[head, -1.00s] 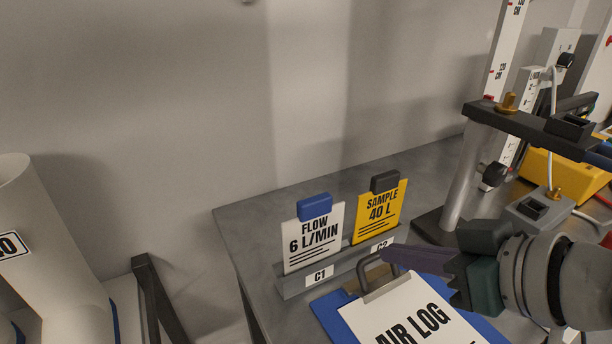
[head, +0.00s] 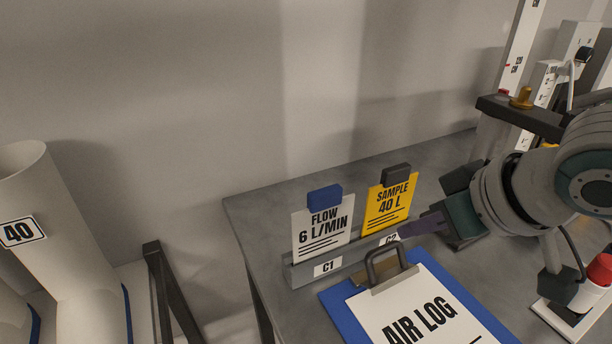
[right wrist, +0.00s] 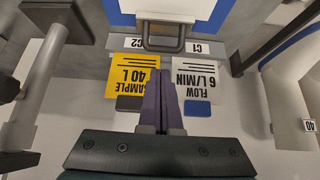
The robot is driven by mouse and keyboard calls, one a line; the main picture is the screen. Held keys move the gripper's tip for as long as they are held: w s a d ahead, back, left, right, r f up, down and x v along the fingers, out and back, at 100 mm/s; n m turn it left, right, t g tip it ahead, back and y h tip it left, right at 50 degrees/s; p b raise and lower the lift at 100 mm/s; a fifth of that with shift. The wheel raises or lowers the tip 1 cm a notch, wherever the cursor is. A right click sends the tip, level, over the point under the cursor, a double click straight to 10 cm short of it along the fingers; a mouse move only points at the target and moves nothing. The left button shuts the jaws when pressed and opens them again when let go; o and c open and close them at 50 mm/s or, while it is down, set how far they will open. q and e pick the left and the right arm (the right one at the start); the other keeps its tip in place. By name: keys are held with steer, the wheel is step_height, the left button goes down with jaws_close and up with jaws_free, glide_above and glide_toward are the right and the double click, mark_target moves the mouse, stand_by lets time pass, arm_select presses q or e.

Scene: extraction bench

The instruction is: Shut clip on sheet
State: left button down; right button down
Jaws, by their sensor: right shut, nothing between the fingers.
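The clipboard (head: 333,296) is blue and lies flat on the bench. Its white AIR LOG sheet (head: 425,318) has its top edge at the metal clip (head: 392,281). The clip's dark wire loop stands up at a tilt; I cannot tell whether the clip bar presses on the sheet. In the right wrist view, the clip (right wrist: 164,44) is beyond my fingertips, with a gap in the picture. My right gripper (head: 408,229) is shut and empty, behind and right of the loop, by the C2 label. In the right wrist view its purple fingers (right wrist: 164,76) are together. My left gripper is not in view.
A grey holder (head: 299,276) behind the clipboard carries a white FLOW card (head: 322,229) and a yellow SAMPLE card (head: 387,207), close to my fingers. A stand with a dark clamp (head: 520,117) rises at right.

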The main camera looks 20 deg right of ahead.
mark_target(387, 249)
steer(key=b+x, duration=0.1)
steer(key=x, duration=0.7)
steer(key=shift+b, duration=0.4)
steer(key=shift+s+t, duration=0.35)
steer(key=shift+t, duration=0.25)
steer(key=shift+s, duration=0.1)
steer(key=t, duration=0.1)
steer(key=s+t+b, duration=0.1)
steer(key=shift+s+f+t, duration=0.2)
steer(key=shift+s+t, duration=0.1)
steer(key=shift+t, duration=0.1)
steer(key=shift+s+d+t, duration=0.1)
steer(key=shift+s+t, duration=0.1)
steer(key=shift+t, duration=0.1)
steer(key=shift+s+p, duration=0.4)
steer(key=shift+p, duration=0.05)
steer(key=shift+s+f, duration=0.15)
steer(key=shift+s, duration=0.1)
